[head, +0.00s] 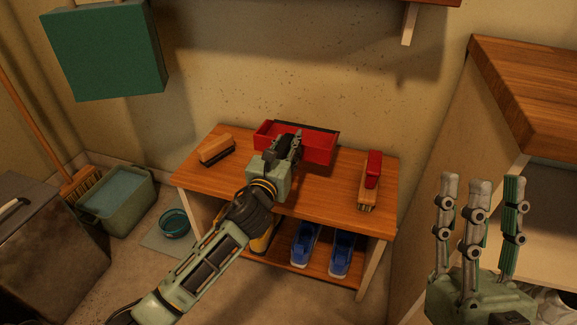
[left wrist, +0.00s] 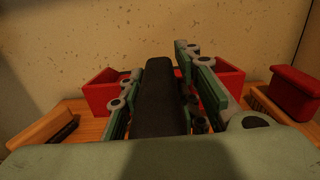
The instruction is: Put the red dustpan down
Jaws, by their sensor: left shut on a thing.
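The red dustpan (head: 318,147) is at the back middle of the wooden bench top, close to the wall. My left gripper (head: 290,146) is over its near side and shut on it. In the left wrist view the red dustpan (left wrist: 104,92) shows on both sides of the fingers, with its black handle (left wrist: 161,95) between the fingers of my left gripper (left wrist: 160,110). I cannot tell whether its underside touches the bench. My right gripper (head: 478,225) is at the lower right, fingers upright and spread, empty.
On the bench (head: 335,188) a wooden brush (head: 216,149) lies at left and a red-topped brush (head: 371,180) at right. Blue shoes (head: 305,243) stand on the lower shelf. A wood-topped cabinet (head: 535,90) is at right. Bare bench top lies between the dustpan and the red-topped brush.

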